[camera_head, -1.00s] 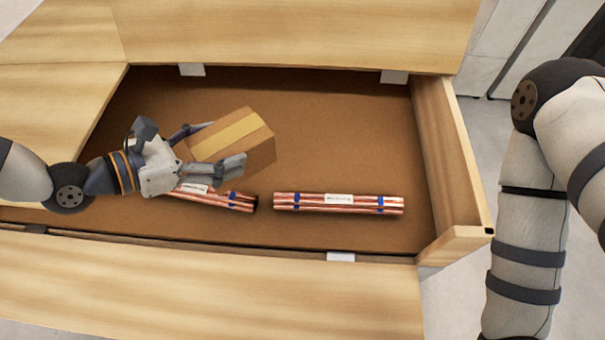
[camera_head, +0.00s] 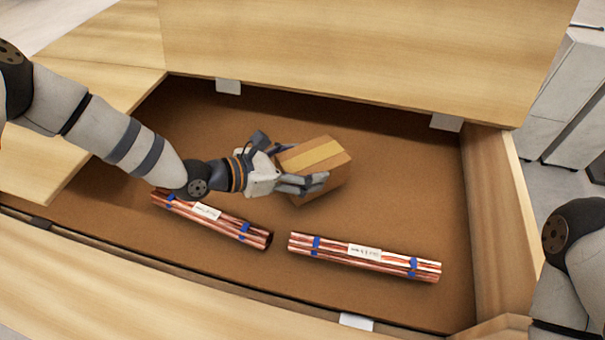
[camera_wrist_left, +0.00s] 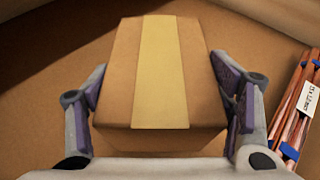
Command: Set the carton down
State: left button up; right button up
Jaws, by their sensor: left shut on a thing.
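The carton (camera_head: 318,164) is a small brown box with a yellow tape strip along its top. My left gripper (camera_head: 300,168) is shut on it, one finger on each side, over the brown floor of the wooden box. In the left wrist view the carton (camera_wrist_left: 160,75) fills the middle, between the pads of my left gripper (camera_wrist_left: 165,105). Its underside is hidden, so I cannot tell whether it touches the floor. My right gripper is not in view; only part of my right arm shows at the right edge.
Two bundles of copper tubes with blue bands and white labels, a left one (camera_head: 215,220) and a right one (camera_head: 365,257), lie on the box floor nearer than the carton. Wooden walls and flaps (camera_head: 495,220) surround the floor (camera_head: 410,180). Floor right of the carton is clear.

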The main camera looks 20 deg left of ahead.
pick_arm(q)
notch_tip(320, 180, down, 3)
jog(key=shift+s+r, duration=0.15)
jog(key=shift+r, duration=0.15)
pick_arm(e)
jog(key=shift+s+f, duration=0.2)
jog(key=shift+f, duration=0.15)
pick_arm(q)
jog(key=o, duration=2)
jog(key=shift+a, duration=0.1)
jog(key=p+v, duration=0.2)
jog(key=v, duration=1)
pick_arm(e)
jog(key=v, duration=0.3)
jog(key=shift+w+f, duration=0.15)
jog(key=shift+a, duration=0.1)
